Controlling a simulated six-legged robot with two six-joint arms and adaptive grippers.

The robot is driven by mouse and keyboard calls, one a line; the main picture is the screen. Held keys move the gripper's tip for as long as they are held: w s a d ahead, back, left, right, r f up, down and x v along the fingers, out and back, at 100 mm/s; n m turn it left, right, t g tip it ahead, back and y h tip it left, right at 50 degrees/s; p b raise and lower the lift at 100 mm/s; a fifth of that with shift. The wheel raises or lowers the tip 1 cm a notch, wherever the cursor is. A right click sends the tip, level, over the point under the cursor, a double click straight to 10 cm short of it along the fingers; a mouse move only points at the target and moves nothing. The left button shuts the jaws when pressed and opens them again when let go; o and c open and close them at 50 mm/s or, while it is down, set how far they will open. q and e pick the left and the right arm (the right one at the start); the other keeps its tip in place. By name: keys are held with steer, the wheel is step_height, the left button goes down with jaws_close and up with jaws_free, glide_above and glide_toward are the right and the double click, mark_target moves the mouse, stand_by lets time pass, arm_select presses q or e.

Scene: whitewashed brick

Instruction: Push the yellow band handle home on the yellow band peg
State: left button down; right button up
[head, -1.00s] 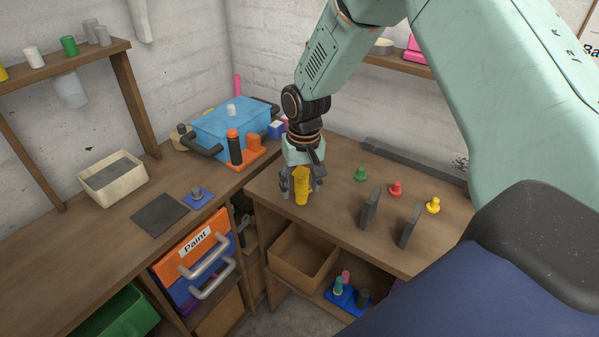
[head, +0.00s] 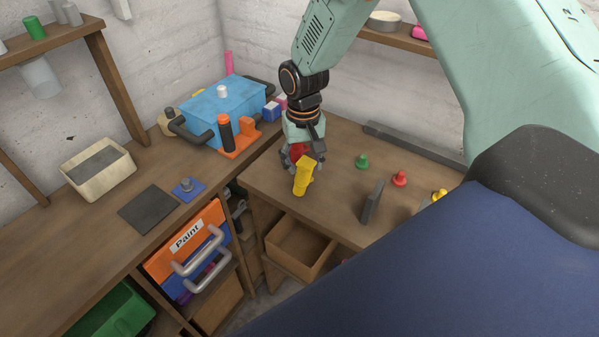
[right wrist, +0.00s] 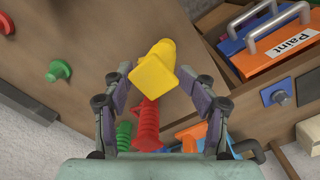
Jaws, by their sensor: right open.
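The yellow handle (head: 303,176) sits near the left end of the right-hand bench in the head view. Its top leans right. In the right wrist view its flat square end (right wrist: 153,80) faces the camera between the fingertips. My right gripper (right wrist: 165,77) is open. In the head view it (head: 304,158) is just behind the yellow handle; I cannot tell if they touch. The yellow peg (head: 439,195) stands far right on the bench, partly hidden by my body. What is under the yellow handle is hidden. My left gripper is not in view.
A red handle (right wrist: 148,125) and a green handle (right wrist: 123,134) are close behind the yellow one. Green (head: 362,161) and red (head: 399,179) pegs and a dark upright plate (head: 372,203) stand to the right. An open drawer (head: 300,247) is below.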

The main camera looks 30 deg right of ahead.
mark_target(298, 179)
steer(key=f, duration=0.5)
steer(key=shift+w+a+f+p, duration=0.1)
steer(key=shift+a+f+p, duration=0.05)
steer(key=shift+a+p, duration=0.25)
steer(key=shift+f, duration=0.2)
steer(key=shift+a+r, duration=0.1)
steer(key=shift+a, duration=0.15)
steer(key=shift+c, duration=1.1)
steer(key=shift+d, duration=0.3)
steer(key=c, duration=0.6)
steer(key=shift+a, duration=0.25)
jaws_close()
steer(key=shift+w, duration=0.1)
